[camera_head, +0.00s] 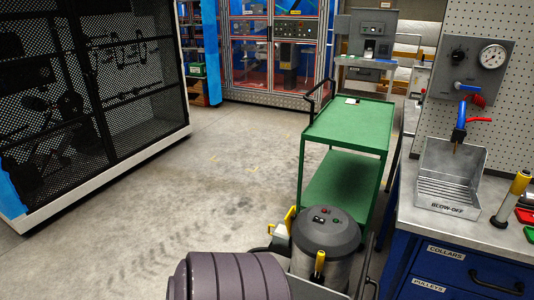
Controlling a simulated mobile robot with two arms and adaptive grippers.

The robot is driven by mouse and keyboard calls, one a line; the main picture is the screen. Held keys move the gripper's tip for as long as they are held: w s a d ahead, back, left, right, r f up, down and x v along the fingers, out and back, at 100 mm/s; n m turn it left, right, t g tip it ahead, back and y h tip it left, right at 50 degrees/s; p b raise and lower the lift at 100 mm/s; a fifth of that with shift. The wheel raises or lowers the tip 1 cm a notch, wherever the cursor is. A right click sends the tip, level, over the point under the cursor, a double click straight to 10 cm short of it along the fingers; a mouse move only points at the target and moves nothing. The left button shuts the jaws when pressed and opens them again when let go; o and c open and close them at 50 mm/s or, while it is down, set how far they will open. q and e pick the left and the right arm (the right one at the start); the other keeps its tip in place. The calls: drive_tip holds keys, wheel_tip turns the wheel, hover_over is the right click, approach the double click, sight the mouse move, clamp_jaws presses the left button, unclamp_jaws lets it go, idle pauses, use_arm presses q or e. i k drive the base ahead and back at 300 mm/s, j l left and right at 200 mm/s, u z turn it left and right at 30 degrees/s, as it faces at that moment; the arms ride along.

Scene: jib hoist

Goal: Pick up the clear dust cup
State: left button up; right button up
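I cannot make out a clear dust cup anywhere in the head view. A round shop-vacuum-like machine (326,231) with a grey lid, small red and green buttons and a metallic body stands on the floor at the bottom centre. Yellow parts show at its left side and front. Its lower part is cut off by the frame edge. Neither of my grippers is in view. A dark ribbed shape at the bottom edge, left of the machine, hides part of the floor; I cannot tell what it is.
A green two-shelf cart (345,125) stands behind the machine. A blue workbench on the right carries a metal blow-off tray (449,207) and a yellow-handled tool (513,197). A black mesh cage (120,75) lines the left. The floor (190,185) between is open.

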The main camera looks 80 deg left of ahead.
sight(279, 235)
drive_tip(key=k+j, duration=0.15)
drive_tip(key=j, duration=0.25)
drive_tip(key=k+j, duration=0.1)
drive_tip(key=j, duration=0.25)
drive_tip(key=k+j, duration=0.15)
drive_tip(key=j, duration=0.25)
drive_tip(key=k+j, duration=0.15)
drive_tip(key=j, duration=0.25)
drive_tip(key=k+j, duration=0.15)
drive_tip(key=j, duration=0.2)
drive_tip(key=k+j, duration=0.1)
drive_tip(key=j, duration=0.3)
drive_tip(key=k+j, duration=0.15)
drive_tip(key=j, duration=0.25)
drive_tip(key=k+j, duration=0.15)
drive_tip(key=j, duration=0.2)
